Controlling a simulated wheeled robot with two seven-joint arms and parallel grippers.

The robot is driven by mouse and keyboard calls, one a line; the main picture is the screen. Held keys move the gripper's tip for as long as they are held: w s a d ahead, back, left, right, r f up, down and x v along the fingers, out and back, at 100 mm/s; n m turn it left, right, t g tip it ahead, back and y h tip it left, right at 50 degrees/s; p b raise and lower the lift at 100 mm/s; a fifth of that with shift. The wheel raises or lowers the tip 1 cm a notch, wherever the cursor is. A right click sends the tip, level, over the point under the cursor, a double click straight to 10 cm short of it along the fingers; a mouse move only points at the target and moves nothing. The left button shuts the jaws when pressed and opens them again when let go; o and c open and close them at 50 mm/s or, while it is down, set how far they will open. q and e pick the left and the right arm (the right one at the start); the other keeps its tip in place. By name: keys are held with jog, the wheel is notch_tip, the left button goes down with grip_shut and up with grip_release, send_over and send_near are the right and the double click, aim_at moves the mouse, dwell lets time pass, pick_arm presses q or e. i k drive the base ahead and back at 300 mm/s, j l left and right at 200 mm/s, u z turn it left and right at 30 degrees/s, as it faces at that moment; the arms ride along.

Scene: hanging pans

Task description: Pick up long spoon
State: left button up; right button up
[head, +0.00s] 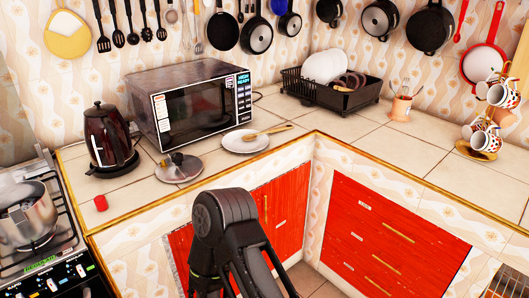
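A long light-brown utensil that looks like a wooden spoon (268,131) lies across a white plate (238,141) on the counter, right of the microwave. Its handle points right, past the plate's rim. Several black long-handled utensils (133,38) hang on the back wall at upper left, and thinner ones (198,46) hang beside them. Which of these is the long spoon I cannot tell for sure. A black jointed part of my arm (225,215) rises at bottom centre, in front of the counter and apart from the plate. Neither gripper's fingertips show.
A microwave (200,108), a kettle (108,138) and a pot lid (179,167) stand on the counter. A dish rack (330,92) and a cup stand (478,143) are farther right. A pot (28,215) sits on the stove. Pans (257,35) hang above. The right counter is largely clear.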

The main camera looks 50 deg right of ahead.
aim_at(250, 137)
jog(key=i, duration=1)
jog(key=z, duration=2.1)
